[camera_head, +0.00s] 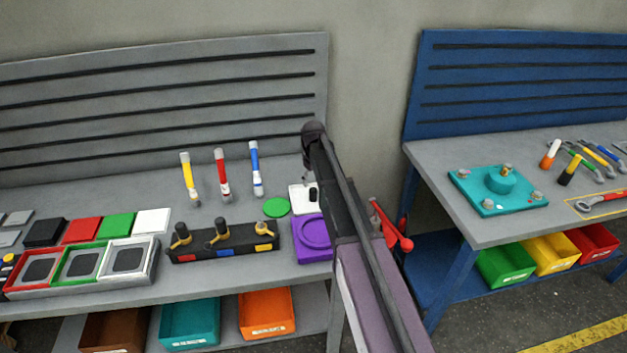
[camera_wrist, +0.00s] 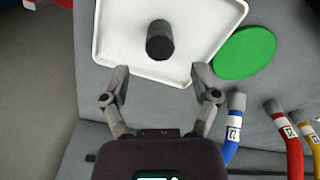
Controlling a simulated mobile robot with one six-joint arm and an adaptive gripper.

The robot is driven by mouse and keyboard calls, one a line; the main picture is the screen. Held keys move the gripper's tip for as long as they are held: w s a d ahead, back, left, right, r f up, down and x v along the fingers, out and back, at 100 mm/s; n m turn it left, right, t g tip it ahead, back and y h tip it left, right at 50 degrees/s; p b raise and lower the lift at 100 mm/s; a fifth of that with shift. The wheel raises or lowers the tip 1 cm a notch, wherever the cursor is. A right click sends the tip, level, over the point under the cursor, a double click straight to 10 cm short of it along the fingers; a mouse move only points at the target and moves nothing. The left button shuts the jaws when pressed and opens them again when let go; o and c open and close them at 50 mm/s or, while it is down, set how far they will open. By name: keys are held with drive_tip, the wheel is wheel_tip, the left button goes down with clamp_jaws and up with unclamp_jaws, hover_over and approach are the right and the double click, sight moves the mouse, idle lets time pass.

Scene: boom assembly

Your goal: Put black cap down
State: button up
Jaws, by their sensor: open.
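The black cap (camera_wrist: 160,41) is a short dark cylinder on the white tray (camera_wrist: 115,45) in the wrist view. In the head view the black cap (camera_head: 313,194) shows as a small dark shape on the white tray (camera_head: 298,203), close to my arm. My gripper (camera_wrist: 158,78) is open, with its two fingers spread apart at the tray's near edge. The cap lies ahead of the fingertips, between their lines, and the fingers do not touch it. In the head view the fingers are mostly hidden by my arm.
A green disc (camera_wrist: 245,53) lies beside the tray. Blue (camera_head: 256,170), red (camera_head: 222,175) and yellow (camera_head: 189,178) tubes stand behind. A purple block (camera_head: 312,238) and a black holder (camera_head: 222,243) are in front. A blue bench (camera_head: 450,210) stands at right.

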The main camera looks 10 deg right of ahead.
sight(313, 190)
drive_tip(key=shift+r+p, duration=2.4)
drive_tip(key=shift+r, duration=0.35)
drive_tip(key=shift+s, duration=0.1)
drive_tip(key=s+m, duration=0.5)
drive_tip(key=s, duration=2.5)
drive_tip(key=shift+w, duration=0.1)
